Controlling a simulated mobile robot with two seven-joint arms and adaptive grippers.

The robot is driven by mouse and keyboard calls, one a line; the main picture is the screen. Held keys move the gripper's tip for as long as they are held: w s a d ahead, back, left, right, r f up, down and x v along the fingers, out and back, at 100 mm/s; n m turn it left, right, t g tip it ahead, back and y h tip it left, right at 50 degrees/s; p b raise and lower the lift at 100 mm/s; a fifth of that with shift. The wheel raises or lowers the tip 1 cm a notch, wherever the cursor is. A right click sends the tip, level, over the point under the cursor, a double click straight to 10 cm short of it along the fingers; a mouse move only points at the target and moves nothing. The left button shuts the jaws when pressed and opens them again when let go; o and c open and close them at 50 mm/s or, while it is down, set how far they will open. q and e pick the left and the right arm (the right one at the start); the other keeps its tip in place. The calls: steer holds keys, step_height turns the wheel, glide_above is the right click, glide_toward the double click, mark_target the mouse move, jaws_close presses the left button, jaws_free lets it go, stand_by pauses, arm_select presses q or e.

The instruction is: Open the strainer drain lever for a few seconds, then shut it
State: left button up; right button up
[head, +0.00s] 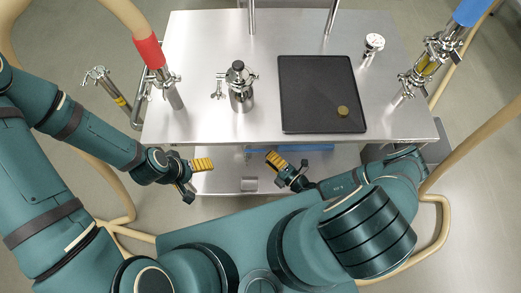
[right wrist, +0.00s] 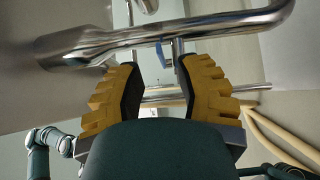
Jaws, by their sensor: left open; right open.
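The strainer (head: 240,90) appears to be the upright steel vessel with a dark top knob and side clamp, left of centre on the steel table. I cannot clearly make out its drain lever. A small blue part (right wrist: 161,54) beside a thin steel stem shows just beyond my right fingertips in the right wrist view; it may be the lever. My right gripper (head: 289,166) is open at the table's front edge. Its yellow-padded fingers (right wrist: 157,78) stand apart with nothing held. My left gripper (head: 199,178) is open and empty, left of it, in front of the table.
A steel pipe (right wrist: 150,38) crosses close beyond my right fingers. On the table (head: 205,45) are a black tray (head: 315,85) with a small brass-coloured disc (head: 343,111), and a white-faced gauge (head: 374,42). Hose fittings stand at both sides.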

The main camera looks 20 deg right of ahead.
mark_target(261, 150)
steer(key=shift+x, duration=2.7)
steer(key=shift+c, duration=0.3)
jaws_close()
